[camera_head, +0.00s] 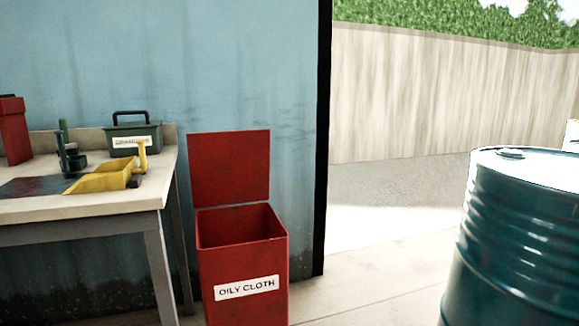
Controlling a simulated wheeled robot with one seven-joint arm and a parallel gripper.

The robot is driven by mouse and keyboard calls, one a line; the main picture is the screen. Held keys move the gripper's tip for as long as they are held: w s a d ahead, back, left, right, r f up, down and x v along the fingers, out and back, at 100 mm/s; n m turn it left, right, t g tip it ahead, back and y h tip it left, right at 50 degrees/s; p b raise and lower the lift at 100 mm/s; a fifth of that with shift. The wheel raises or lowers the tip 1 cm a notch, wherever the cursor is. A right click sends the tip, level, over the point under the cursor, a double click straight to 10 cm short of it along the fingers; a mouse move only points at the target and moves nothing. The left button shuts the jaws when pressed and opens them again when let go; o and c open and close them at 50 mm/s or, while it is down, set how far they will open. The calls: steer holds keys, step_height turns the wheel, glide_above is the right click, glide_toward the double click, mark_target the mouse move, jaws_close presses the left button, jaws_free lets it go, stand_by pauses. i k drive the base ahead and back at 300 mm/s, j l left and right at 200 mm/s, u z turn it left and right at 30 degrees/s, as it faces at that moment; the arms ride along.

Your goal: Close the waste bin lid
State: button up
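A red waste bin (246,262) stands on the floor at the middle of the view, against the blue wall. Its front carries a white label reading "OILY CLOTH". The bin's red lid (229,167) is open and stands upright at the back edge. The inside looks empty as far as I can see; its bottom is hidden. My gripper is not in view.
A workbench (90,207) stands left of the bin, with a yellow tray (104,178), a green box (135,138) and a red container (13,130) on it. A dark teal drum (515,240) stands at the right. Floor between bin and drum is clear.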

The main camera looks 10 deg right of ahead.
mark_target(226, 168)
steer(key=i+l+z, duration=0.25)
steer(key=i, duration=0.5)
steer(key=i+j+z, duration=0.1)
steer(key=i+z, duration=0.2)
steer(key=i, duration=0.45)
steer(key=i+l+z, duration=0.1)
steer(key=i+z, duration=0.15)
steer(key=i, duration=1.15)
steer(key=i+j+z, duration=0.2)
steer(key=i, duration=1.25)
steer(key=i+u, duration=0.5)
steer(key=i+l+u, duration=0.25)
steer(key=u, duration=0.25)
steer(key=i+l+u, duration=0.45)
steer(key=k+j, duration=0.05)
